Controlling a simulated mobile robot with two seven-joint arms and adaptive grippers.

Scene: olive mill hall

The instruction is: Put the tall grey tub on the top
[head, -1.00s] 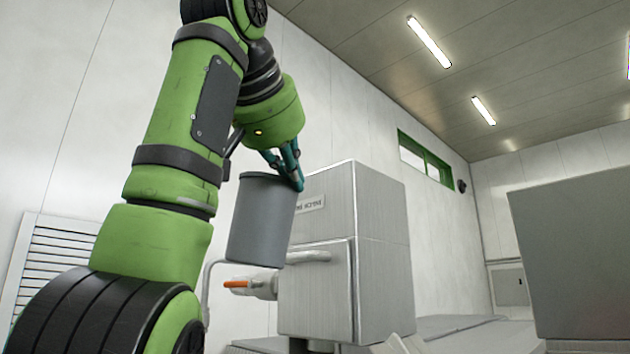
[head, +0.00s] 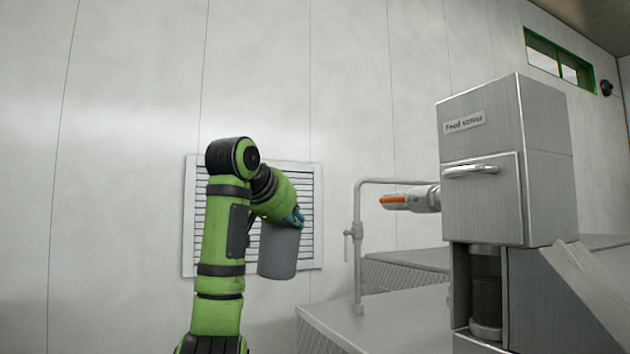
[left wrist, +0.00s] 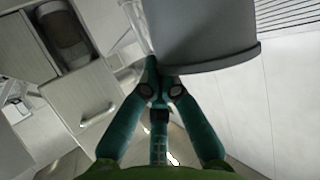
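The tall grey tub (head: 279,252) hangs in the air from my left gripper (head: 296,218) in the head view, nearly upright. The teal fingers are at its upper rim and look shut on it. In the left wrist view the tub (left wrist: 205,35) fills the top middle, with its rim towards me and the fingertips of the gripper (left wrist: 155,70) meeting at its wall. The feed screw cabinet (head: 484,165) stands to the right of the tub, with a flat top higher than the tub in the head view. My right gripper is not in view.
A pipe rail (head: 357,240) with a small tap and an orange-banded fitting (head: 408,199) stand between the tub and the cabinet. A low metal platform (head: 385,318) lies below. A louvred vent (head: 312,190) is on the wall behind my arm.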

